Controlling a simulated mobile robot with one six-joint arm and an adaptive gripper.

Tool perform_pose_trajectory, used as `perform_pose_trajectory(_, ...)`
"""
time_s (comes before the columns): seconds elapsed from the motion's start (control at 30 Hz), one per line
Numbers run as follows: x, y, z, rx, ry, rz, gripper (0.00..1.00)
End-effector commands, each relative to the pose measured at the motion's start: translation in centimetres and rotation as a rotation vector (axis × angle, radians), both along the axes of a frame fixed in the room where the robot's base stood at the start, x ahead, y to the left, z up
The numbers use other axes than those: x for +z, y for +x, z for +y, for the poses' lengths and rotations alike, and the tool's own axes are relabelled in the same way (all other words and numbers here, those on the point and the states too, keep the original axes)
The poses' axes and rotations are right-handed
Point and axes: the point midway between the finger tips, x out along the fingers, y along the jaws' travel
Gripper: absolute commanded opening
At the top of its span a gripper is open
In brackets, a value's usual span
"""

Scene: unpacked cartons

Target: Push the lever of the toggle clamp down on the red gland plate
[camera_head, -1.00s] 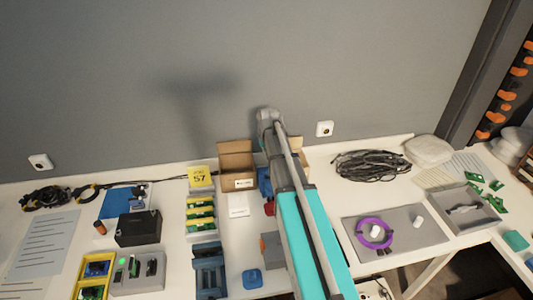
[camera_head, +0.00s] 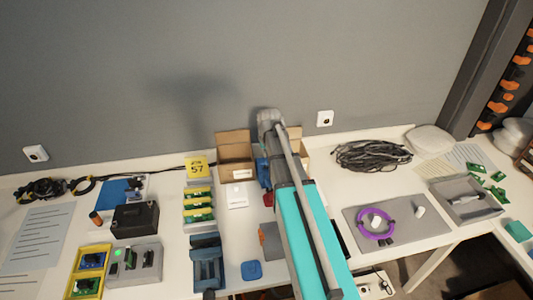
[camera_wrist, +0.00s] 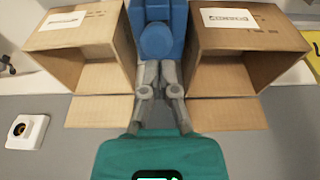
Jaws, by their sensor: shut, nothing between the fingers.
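A small red piece (camera_head: 268,199) shows at the left edge of my arm in the head view, mostly hidden; I cannot tell whether it is the red gland plate. The toggle clamp and its lever cannot be made out in either view. My gripper (camera_wrist: 159,66) is shut and empty in the wrist view, its fingertips just below a blue object (camera_wrist: 157,20) between two cartons. I cannot tell whether they touch it. In the head view my arm hides my gripper.
Open cardboard cartons stand left (camera_wrist: 80,45) and right (camera_wrist: 245,45) of my fingers. In the head view, a black cable coil (camera_head: 370,155) and a grey mat with a purple ring (camera_head: 375,222) lie right of my arm. Blue fixtures (camera_head: 206,262) stand to the left.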

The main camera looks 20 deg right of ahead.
Motion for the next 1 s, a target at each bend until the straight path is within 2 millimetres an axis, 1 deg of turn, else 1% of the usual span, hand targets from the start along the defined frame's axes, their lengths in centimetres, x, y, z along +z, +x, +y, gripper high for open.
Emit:
perform_pose_trajectory(0.2, -0.6, -1.5, 0.3, 0.0, 0.0, 0.0, 0.0)
perform_pose_trajectory(0.5, -0.6, -1.8, 0.4, 0.0, 0.001, 0.005, 0.0)
perform_pose_trajectory(0.67, -0.7, -1.7, 0.3, 0.0, 0.001, 0.005, 0.0)
perform_pose_trajectory(1.0, -0.6, -0.5, 0.1, 0.0, 0.001, 0.006, 0.0)
